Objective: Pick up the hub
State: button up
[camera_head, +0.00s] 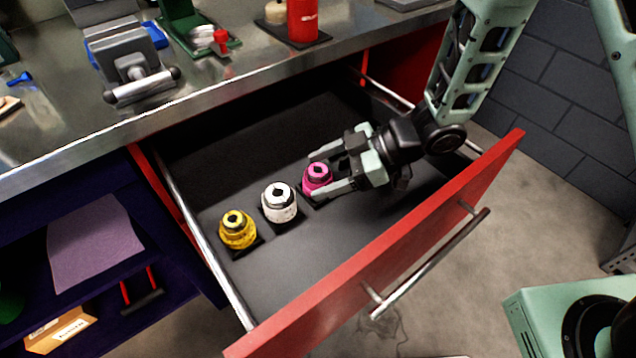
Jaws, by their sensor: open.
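Three small round parts that look like hubs stand in a row in an open drawer (345,262). One is yellow (238,230), one is white (280,204) and one is pink (318,178). My gripper (322,170) reaches in from the right, with its fingers open on either side of the pink hub. I cannot tell whether a finger touches it. The lower part of the pink hub is partly hidden by the near finger. The yellow and white hubs are to the left of my gripper, clear of it.
The red drawer front (400,245) with its metal handle (430,260) stands on the near side. The metal bench top (200,105) overhangs the drawer's back. A vise (130,65) and a red can (302,20) stand on it.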

jog(key=shift+c, duration=0.3)
jog(key=c, duration=1.1)
